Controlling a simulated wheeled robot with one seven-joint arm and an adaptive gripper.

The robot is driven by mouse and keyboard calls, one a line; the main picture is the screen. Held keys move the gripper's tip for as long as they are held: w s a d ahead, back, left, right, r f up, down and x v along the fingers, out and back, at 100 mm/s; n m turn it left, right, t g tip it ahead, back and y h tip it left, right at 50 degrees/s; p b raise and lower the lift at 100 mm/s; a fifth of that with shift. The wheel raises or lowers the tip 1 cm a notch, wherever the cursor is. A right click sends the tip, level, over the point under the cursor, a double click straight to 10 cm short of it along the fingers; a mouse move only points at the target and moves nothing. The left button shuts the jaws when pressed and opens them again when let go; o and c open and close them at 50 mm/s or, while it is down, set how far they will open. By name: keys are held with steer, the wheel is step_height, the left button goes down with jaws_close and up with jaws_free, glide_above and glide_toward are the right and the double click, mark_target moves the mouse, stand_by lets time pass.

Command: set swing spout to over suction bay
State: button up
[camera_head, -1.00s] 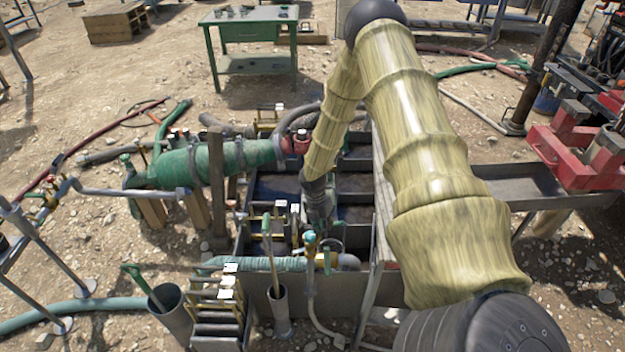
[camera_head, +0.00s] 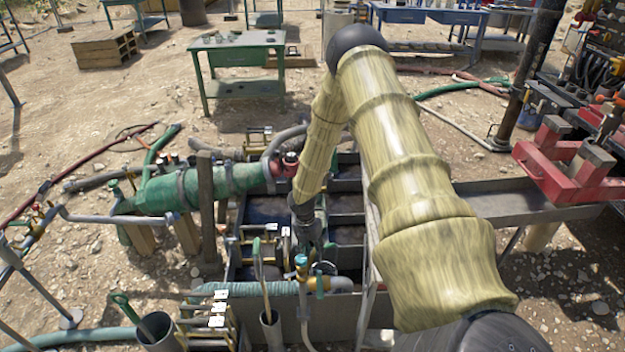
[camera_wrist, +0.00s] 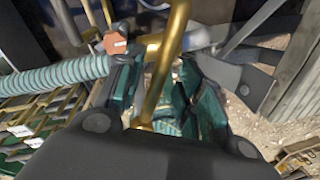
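A curved brass pipe (camera_wrist: 170,60), which looks like the swing spout, passes between the two fingers of my gripper (camera_wrist: 165,95) in the wrist view. The fingers stand apart with space beside the pipe; contact cannot be told. In the head view my gripper (camera_head: 308,240) points down over the front part of the mud tank (camera_head: 285,318). The spout's outlet and the suction bay cannot be made out clearly; my arm hides part of the tank.
A green ribbed cylinder (camera_head: 150,202) lies left of the tank. Tools stand in tubes (camera_head: 271,325) at the front. A grey trough (camera_head: 510,200) and red machinery (camera_head: 560,170) are at right. A green table (camera_head: 240,62) stands behind. Open gravel lies between.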

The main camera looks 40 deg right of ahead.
step_height(320, 180, up, 12)
steer(key=w, duration=0.1)
steer(key=shift+w+a, duration=0.35)
steer(key=shift+f, duration=0.1)
stand_by(0.7)
